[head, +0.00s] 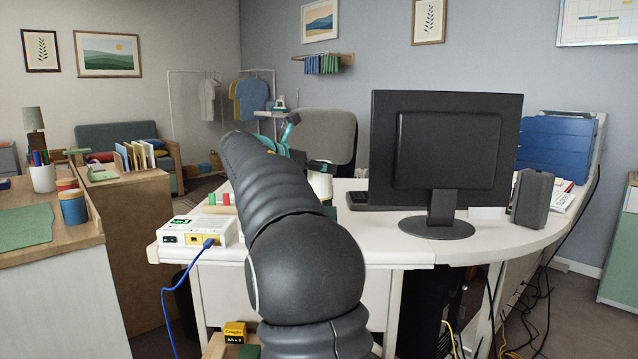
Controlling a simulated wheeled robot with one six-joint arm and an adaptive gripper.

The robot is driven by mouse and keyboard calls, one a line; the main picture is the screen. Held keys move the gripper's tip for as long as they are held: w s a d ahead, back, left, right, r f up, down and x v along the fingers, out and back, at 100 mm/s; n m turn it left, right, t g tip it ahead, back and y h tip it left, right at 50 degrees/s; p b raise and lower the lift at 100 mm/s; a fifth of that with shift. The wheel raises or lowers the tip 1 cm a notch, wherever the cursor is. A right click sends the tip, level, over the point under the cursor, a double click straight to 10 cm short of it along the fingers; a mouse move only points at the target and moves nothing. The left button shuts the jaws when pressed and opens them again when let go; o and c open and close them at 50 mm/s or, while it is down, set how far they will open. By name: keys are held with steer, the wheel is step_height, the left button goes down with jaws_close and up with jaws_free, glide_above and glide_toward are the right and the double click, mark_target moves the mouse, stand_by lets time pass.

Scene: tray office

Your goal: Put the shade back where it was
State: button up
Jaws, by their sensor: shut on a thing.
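My arm reaches forward from the bottom middle of the head view and covers much of the left end of the white desk. Past its wrist, my gripper (321,168) shows only in part, dark with teal parts near it. It is shut on a pale cream shade (321,186), of which a small part shows beside my arm above the desk. The fingertips and the rest of the shade are hidden. I cannot tell whether the shade touches anything below it.
The white desk (400,247) holds a monitor (445,150), a dark speaker (532,197) and a white box (197,232) with a blue cable. A wooden cabinet (85,245) stands left. A grey chair (325,130) is behind the desk. Cables hang at the right.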

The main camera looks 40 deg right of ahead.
mark_target(312, 179)
steer(key=shift+f+b, duration=0.5)
steer(key=shift+f, duration=1.25)
steer(key=shift+f, duration=0.2)
steer(key=o, duration=1.3)
steer(key=shift+o, duration=0.2)
steer(key=shift+a+r, duration=0.1)
steer(key=shift+r, duration=0.2)
steer(key=p+v, duration=0.1)
steer(key=v, duration=1)
steer(key=shift+a, duration=0.4)
steer(key=shift+s, duration=0.15)
